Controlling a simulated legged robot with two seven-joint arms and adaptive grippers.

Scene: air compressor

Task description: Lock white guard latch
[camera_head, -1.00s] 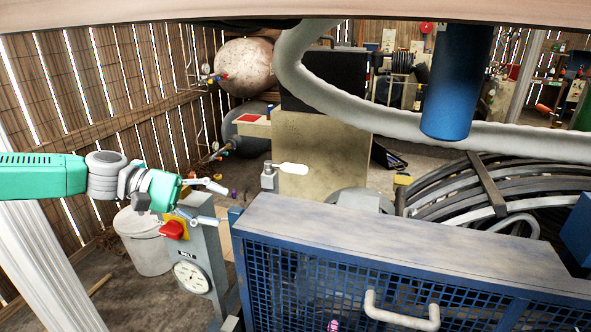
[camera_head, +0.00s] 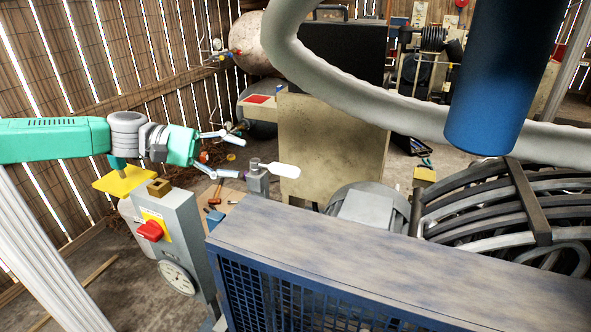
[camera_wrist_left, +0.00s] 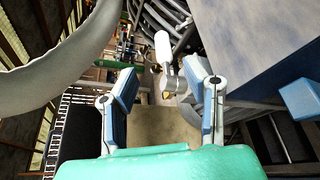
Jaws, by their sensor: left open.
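The white latch handle (camera_head: 284,170) sticks out to the right from a grey metal post (camera_head: 257,178) behind the far left corner of the blue mesh guard (camera_head: 330,240). In the left wrist view the white handle (camera_wrist_left: 163,48) stands up beyond the fingertips, with its metal base (camera_wrist_left: 168,82) between them. My left gripper (camera_head: 243,157) is open and empty, just left of the post. It also shows in the left wrist view (camera_wrist_left: 163,84), with its fingers apart on either side of the latch base; contact is not visible. My right gripper is not in view.
A grey control box (camera_head: 170,235) with a red switch (camera_head: 150,231) and a gauge stands below my left arm. A thick pale hose (camera_head: 350,88) and a blue cylinder (camera_head: 495,90) hang above the guard. A beige panel (camera_head: 325,150) stands behind the latch.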

